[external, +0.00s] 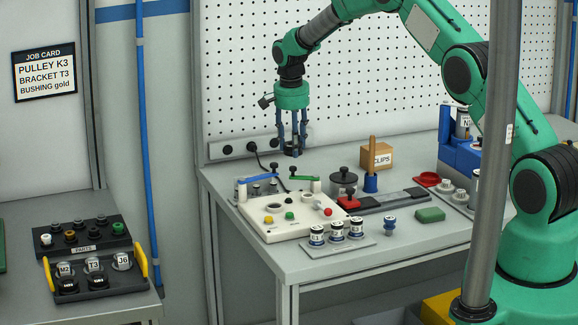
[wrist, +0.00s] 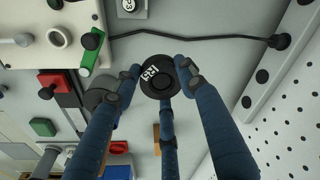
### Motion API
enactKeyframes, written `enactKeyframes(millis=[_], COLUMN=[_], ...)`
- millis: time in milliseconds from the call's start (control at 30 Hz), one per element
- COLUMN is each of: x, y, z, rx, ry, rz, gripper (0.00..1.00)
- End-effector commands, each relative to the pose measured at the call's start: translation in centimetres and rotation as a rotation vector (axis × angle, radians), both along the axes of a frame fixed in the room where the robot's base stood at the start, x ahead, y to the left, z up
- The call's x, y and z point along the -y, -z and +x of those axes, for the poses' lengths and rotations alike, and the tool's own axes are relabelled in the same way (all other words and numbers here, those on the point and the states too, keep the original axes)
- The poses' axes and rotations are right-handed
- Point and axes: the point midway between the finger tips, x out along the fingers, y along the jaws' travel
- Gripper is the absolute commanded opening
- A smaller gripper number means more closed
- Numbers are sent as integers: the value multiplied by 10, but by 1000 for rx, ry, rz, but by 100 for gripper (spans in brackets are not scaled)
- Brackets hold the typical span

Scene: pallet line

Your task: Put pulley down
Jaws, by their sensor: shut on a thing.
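My gripper (external: 292,138) hangs above the back of the workbench (external: 262,250), pointing down, close to the pegboard wall. Its three blue fingers are shut on a dark round pulley (external: 291,149). In the wrist view the pulley (wrist: 158,78) shows as a black disc with a white label, too blurred to read with certainty. Fingers (wrist: 158,85) press on its sides. The pulley appears held above the bench top; the gap below it cannot be told exactly. A job card (external: 44,72) on the left wall reads PULLEY K3, BRACKET T3, BUSHING gold.
A cream fixture (external: 290,222) with coloured knobs stands left of centre on the bench. A black cable (wrist: 190,37) runs from the wall socket strip. A parts tray (external: 85,250) stands on the left table.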

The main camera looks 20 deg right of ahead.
Motion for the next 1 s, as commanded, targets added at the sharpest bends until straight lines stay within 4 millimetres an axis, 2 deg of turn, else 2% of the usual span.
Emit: enactKeyframes(millis=[567,767,1000], x=[0,0,0], y=[2,21,53], z=[0,-1,0], rx=[0,-2,-1], ry=[-1,-1,-1], rz=[0,-1,-1], gripper=[11,11,11])
